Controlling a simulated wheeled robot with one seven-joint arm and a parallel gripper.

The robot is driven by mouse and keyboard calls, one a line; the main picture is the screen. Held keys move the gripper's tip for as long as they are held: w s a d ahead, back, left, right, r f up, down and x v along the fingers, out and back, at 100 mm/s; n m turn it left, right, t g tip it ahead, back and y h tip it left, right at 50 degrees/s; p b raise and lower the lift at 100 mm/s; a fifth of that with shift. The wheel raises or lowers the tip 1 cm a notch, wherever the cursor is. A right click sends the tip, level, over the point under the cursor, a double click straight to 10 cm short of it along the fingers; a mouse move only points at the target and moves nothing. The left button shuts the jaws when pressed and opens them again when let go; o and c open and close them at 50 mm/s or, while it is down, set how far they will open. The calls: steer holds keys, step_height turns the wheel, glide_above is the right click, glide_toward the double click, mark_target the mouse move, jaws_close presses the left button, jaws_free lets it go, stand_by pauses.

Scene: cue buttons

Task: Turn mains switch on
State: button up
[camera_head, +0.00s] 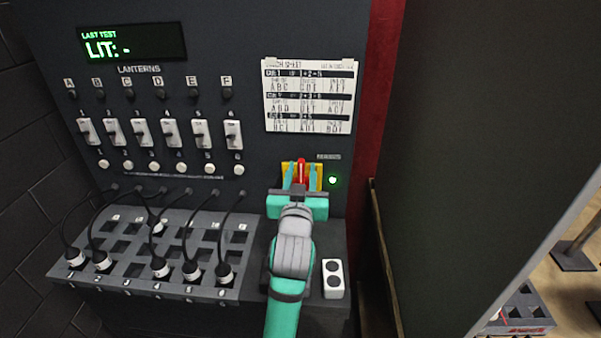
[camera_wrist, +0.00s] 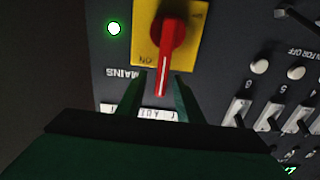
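The mains switch has a yellow plate (camera_head: 318,180) and a red handle (camera_head: 301,170). In the head view the handle stands upright. In the wrist view, which is upside down, the red handle (camera_wrist: 165,55) lies across the yellow plate (camera_wrist: 144,30) near the ON marking. A green lamp (camera_head: 332,180) beside the switch is lit; it also shows in the wrist view (camera_wrist: 114,28). My gripper (camera_head: 301,176) is at the switch, its fingers apart on both sides of the handle. In the wrist view gaps show between the fingers (camera_wrist: 158,93) and the handle.
A cue sheet (camera_head: 310,96) hangs above the switch. A row of white lantern switches (camera_head: 171,132) and a display (camera_head: 132,44) reading "LIT: -" are at left. Below is a patch board (camera_head: 130,270) with cabled plugs. A white two-button box (camera_head: 333,279) sits right of my arm.

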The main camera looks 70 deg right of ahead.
steer(key=shift+a, duration=0.1)
steer(key=v, duration=1)
steer(key=shift+a, duration=0.25)
